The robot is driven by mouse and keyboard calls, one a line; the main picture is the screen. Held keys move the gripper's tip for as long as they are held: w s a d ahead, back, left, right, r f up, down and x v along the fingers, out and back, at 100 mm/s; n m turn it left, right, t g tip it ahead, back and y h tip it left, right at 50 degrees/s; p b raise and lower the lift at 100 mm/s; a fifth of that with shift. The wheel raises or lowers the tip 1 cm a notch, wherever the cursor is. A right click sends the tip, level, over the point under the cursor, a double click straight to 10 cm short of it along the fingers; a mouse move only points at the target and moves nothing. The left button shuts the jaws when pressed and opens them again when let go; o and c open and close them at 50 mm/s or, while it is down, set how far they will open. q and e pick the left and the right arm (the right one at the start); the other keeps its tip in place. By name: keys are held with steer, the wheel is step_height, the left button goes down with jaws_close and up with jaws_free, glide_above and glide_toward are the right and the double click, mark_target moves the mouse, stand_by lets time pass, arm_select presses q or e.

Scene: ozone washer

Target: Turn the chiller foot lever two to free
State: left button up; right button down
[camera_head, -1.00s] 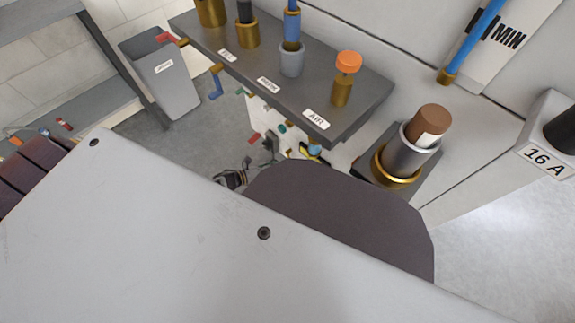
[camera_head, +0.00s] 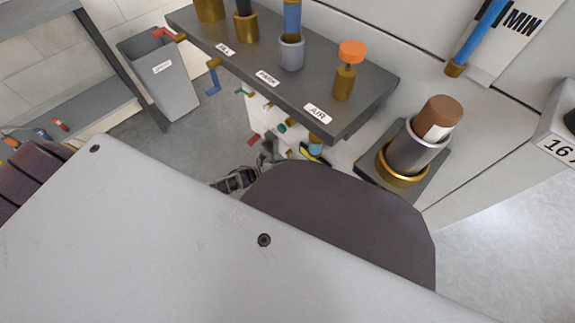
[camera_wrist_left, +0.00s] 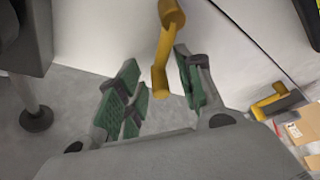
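A yellow lever (camera_wrist_left: 164,48) shows in the left wrist view, a bar with a thick rounded upper end, against a pale panel. My left gripper (camera_wrist_left: 160,88) is open, with green-padded fingers on either side of the lever's lower end. A gap shows between the lever and the left finger; I cannot tell whether the right finger touches it. A second yellow lever (camera_wrist_left: 272,103) is at the right, beyond the right finger. I cannot tell which is lever two. In the head view, dark gripper parts (camera_head: 238,180) show small and partly hidden. My right gripper is not in view.
A dark foot (camera_wrist_left: 36,119) stands on the grey floor at the left of the wrist view. Boxes (camera_wrist_left: 305,128) are at the right. In the head view, a dark valve shelf (camera_head: 300,85) overhangs the low area, and a grey bin (camera_head: 165,80) stands at the left.

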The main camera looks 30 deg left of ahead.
arm_select(q)
steer(key=shift+c, duration=0.4)
jaws_close()
steer(key=shift+a, duration=0.1)
steer(key=shift+w+a, duration=0.1)
